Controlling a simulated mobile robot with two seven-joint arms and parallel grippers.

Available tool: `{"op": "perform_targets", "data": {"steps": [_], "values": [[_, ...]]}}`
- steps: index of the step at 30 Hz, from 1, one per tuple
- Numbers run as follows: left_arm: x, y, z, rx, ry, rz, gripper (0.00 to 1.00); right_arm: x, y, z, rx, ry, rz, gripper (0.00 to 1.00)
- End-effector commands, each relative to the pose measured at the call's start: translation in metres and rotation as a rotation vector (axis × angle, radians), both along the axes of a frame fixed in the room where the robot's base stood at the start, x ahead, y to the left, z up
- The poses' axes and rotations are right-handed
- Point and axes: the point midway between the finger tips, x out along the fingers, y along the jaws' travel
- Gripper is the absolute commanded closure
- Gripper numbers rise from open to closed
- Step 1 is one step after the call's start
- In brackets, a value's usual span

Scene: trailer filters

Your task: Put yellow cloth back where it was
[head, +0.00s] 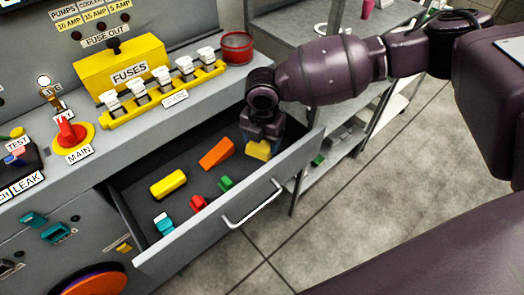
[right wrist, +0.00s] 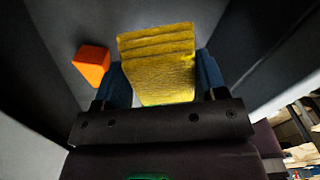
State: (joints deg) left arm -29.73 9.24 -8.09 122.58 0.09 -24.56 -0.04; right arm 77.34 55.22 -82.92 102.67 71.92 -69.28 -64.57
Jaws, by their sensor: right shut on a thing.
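The yellow cloth (right wrist: 158,62) is a folded, textured block between the blue finger pads of my right gripper (right wrist: 163,85) in the right wrist view. In the head view the cloth (head: 258,150) shows just below my right gripper (head: 262,135), at the right end of the open grey drawer (head: 288,185). The gripper is shut on it and points down into the drawer. I cannot tell whether the cloth touches the drawer floor. My left gripper is not in view.
The drawer holds an orange block (head: 217,153), a yellow block (head: 168,184), a green piece (head: 226,183), a red piece (head: 198,204) and a teal piece (head: 164,224). A yellow fuse rack (head: 205,78) and red round container (head: 237,47) stand above. A metal shelf (head: 305,60) is behind.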

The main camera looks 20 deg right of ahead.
Motion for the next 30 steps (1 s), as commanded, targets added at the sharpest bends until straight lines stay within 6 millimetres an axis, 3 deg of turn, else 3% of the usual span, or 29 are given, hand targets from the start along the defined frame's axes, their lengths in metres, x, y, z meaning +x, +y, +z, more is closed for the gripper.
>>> {"op": "perform_targets", "data": {"steps": [9, 23, 24, 28, 30], "values": [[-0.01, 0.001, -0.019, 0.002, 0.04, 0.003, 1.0, -0.001, 0.0, -0.05, 0.0, 0.008, 0.0, 0.54], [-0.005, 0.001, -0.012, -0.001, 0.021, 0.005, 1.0, -0.001, 0.0, -0.056, -0.001, 0.002, 0.001, 0.54], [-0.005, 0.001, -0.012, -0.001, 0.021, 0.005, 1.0, -0.001, 0.0, -0.055, -0.001, 0.002, 0.001, 0.29], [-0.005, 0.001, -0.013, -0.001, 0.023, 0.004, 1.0, -0.001, 0.0, -0.055, -0.001, 0.002, 0.001, 0.09], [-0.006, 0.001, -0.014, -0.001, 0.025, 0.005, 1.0, -0.001, 0.0, -0.055, -0.001, 0.002, 0.001, 0.09]]}}
